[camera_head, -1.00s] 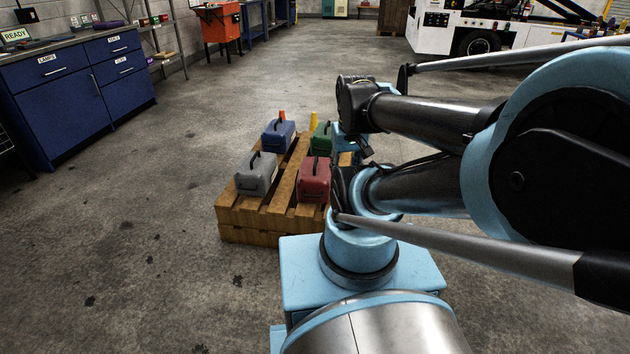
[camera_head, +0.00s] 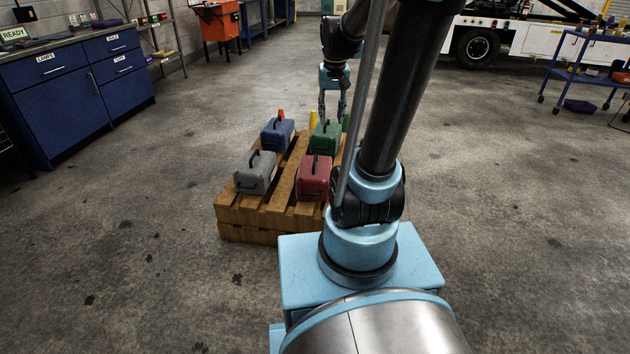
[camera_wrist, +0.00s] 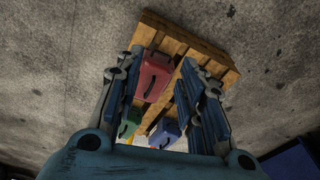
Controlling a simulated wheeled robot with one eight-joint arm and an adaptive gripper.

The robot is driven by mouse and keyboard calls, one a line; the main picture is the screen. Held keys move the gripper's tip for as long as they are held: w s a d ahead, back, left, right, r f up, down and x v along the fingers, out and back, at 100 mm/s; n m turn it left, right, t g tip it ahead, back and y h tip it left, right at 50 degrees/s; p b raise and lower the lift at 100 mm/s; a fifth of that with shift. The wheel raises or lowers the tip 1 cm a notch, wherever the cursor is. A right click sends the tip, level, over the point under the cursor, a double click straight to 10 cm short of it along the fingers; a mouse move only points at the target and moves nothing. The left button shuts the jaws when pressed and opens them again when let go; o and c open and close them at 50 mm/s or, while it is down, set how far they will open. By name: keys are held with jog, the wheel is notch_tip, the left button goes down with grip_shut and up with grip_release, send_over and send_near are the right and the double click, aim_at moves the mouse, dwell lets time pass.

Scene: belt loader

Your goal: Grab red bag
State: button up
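The red bag (camera_head: 313,178) stands on the near right part of a wooden pallet (camera_head: 250,222), its black handle on top. In the wrist view the red bag (camera_wrist: 154,76) shows between the fingers, some way off. My gripper (camera_head: 333,105) hangs above the far side of the pallet, behind the green bag (camera_head: 326,137). In the wrist view my gripper (camera_wrist: 163,85) has its two fingers spread wide with nothing between them. The grey bag is hidden behind a finger in that view.
A grey bag (camera_head: 256,173) stands left of the red one and a blue bag (camera_head: 278,134) behind it. Orange and yellow pieces stand at the pallet's far side. Blue cabinets (camera_head: 75,85) line the left. The floor around the pallet is clear.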

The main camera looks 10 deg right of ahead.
jog(key=w+f, duration=0.2)
jog(key=w, duration=1)
jog(key=m+g, duration=0.1)
jog(key=m, duration=0.1)
send_over(315, 159)
notch_tip(315, 159, down, 23)
notch_tip(315, 159, down, 11)
jog(key=shift+f, duration=0.2)
jog(key=shift+s+f, duration=0.15)
jog(key=shift+f, duration=2.8)
grip_shut()
